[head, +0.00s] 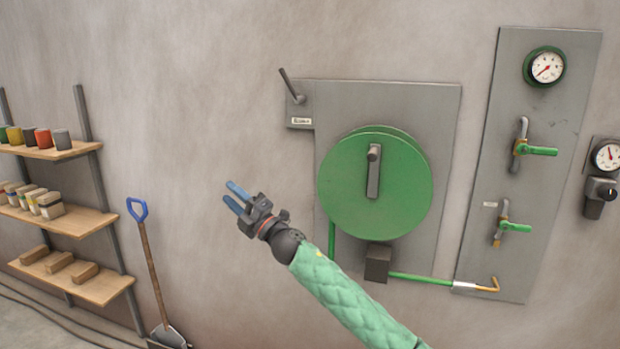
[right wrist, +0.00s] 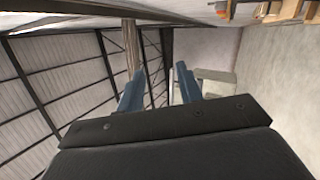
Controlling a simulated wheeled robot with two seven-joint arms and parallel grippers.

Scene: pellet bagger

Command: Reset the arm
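My right gripper (head: 234,197) is raised in front of the wall, left of the round green disc. Its two blue fingers stand apart with nothing between them. They also show in the right wrist view (right wrist: 158,90), open, against the roof and wall. My right arm, in a green quilted sleeve, comes in from the bottom of the head view. My left gripper is not in view.
A green disc (head: 400,185) with a grey handle sits on a wall panel (head: 440,110), a lever (head: 291,87) at its upper left. Right are valves (head: 535,150) and gauges (head: 544,66). Left are shelves (head: 75,222) and a blue-handled shovel (head: 152,262). Bare wall surrounds the gripper.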

